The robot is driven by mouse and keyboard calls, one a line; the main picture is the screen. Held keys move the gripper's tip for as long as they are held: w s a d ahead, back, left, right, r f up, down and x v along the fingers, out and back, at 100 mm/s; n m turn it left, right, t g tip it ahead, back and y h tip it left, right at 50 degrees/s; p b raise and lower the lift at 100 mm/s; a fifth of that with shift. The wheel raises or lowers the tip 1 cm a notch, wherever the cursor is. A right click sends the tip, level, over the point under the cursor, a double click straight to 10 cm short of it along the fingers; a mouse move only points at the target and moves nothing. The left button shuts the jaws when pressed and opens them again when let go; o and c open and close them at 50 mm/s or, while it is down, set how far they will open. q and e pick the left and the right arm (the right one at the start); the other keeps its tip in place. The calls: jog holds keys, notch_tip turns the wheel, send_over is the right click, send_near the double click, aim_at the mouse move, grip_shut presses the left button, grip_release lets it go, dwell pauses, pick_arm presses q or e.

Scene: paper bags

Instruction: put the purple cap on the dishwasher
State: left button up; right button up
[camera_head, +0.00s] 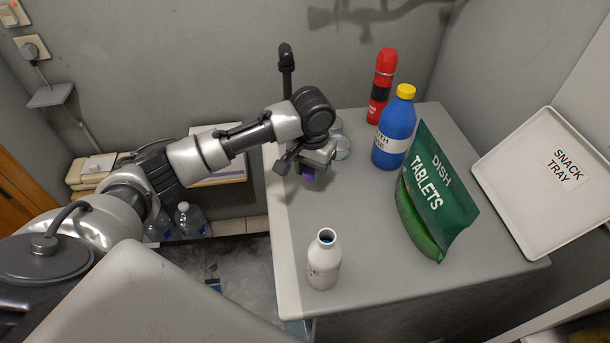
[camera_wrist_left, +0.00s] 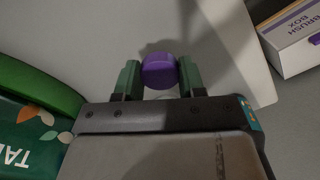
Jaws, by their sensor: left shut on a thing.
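My left gripper (camera_head: 306,163) is shut on the purple cap (camera_head: 308,174), over the left part of the grey-topped unit (camera_head: 375,245), which I take as the dishwasher. In the left wrist view the purple cap (camera_wrist_left: 159,71) sits between the two green fingers (camera_wrist_left: 158,80). The gripper points down, and its body hides part of the cap in the head view. I cannot tell exactly how high the cap is above the top. My right gripper is in neither view.
A white open-necked bottle (camera_head: 324,262) stands near the front left edge. A blue bottle (camera_head: 396,135), red flask (camera_head: 382,86) and clear jar (camera_head: 342,147) stand behind. A green tablets bag (camera_head: 440,185) and snack tray (camera_head: 540,205) are at right. The top's middle is clear.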

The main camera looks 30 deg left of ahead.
aim_at(305, 183)
pick_arm(q)
jog(key=shift+w+a+f, duration=0.95)
jog(key=shift+a, duration=0.2)
jog(key=shift+f, duration=2)
